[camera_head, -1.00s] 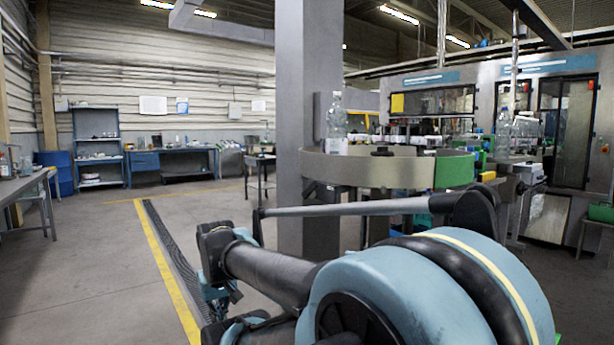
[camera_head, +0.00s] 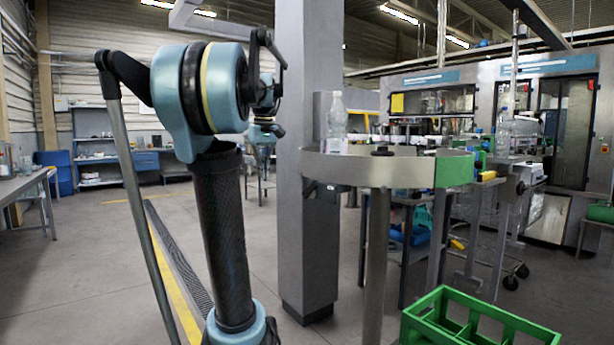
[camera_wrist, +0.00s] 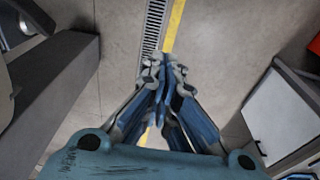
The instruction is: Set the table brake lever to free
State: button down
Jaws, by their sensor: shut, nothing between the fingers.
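The round table (camera_head: 405,172) stands right of the grey pillar in the head view, with a silver rim and a green section. A small dark handle (camera_head: 328,188) shows under its left edge; I cannot tell for sure that it is the brake lever, nor its setting. My gripper (camera_wrist: 165,75) is shut and empty in the wrist view, above the bare floor. In the head view it is small, beyond my arm and left of the pillar, apart from the table. No lever shows in the wrist view.
The grey pillar (camera_head: 308,250) stands close to the table's left side. A clear bottle (camera_head: 337,122) stands upright on the table. A green crate (camera_head: 470,318) is at the front right. The floor left of the pillar is open, with a drain and yellow line.

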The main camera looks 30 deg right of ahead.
jog(key=w+d+r, duration=0.1)
jog(key=d+r, duration=0.4)
jog(key=d, duration=0.4)
jog(key=w+d+r, duration=0.1)
jog(key=d+r, duration=0.4)
jog(key=d, duration=0.5)
jog(key=shift+w, duration=0.2)
send_over(313, 190)
jog(key=w, duration=0.4)
notch_tip(313, 190, down, 12)
jog(key=shift+w+d+f, duration=0.1)
jog(key=shift+s+f, duration=0.3)
jog(key=shift+f, duration=0.1)
